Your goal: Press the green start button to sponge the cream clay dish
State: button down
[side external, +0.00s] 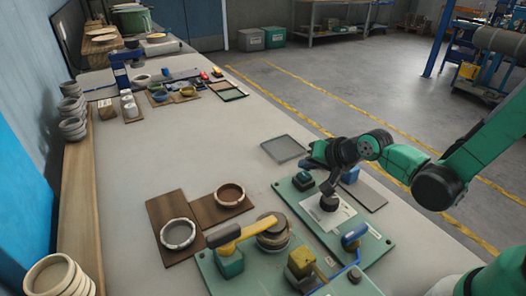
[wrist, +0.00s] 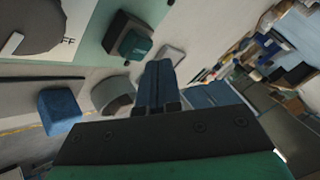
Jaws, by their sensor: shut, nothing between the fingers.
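The green start button (side external: 303,181) sits on a dark housing on a pale green base panel (side external: 285,190). In the wrist view the teal-topped button (wrist: 135,43) lies just beyond and left of my fingertips, with a visible gap. My gripper (wrist: 160,67) is shut and empty. In the side view its fingers are dark and hard to make out near the panel's far edge. A pale, cream-rimmed dish (side external: 178,234) stands on a brown board; a browner dish (side external: 230,195) stands on another. I cannot tell surely which is the cream clay dish.
A dark round knob (side external: 328,203) and a blue block (side external: 350,175) stand close to the button. Stacked bowls (side external: 72,110) line the left. The table's middle is clear.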

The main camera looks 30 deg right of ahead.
aim_at(307, 178)
dwell(0.4)
jog(key=shift+r, duration=2.5)
jog(key=s+d+r+n+g+h, duration=0.1)
jog(key=s+r+n+g, duration=0.1)
jog(key=s+n, duration=0.5)
jog(key=s+r, duration=0.1)
jog(key=s, duration=0.2)
jog(key=shift+d+r+n, duration=0.3)
jog(key=shift+r+n, duration=0.05)
jog(key=shift+n, duration=0.05)
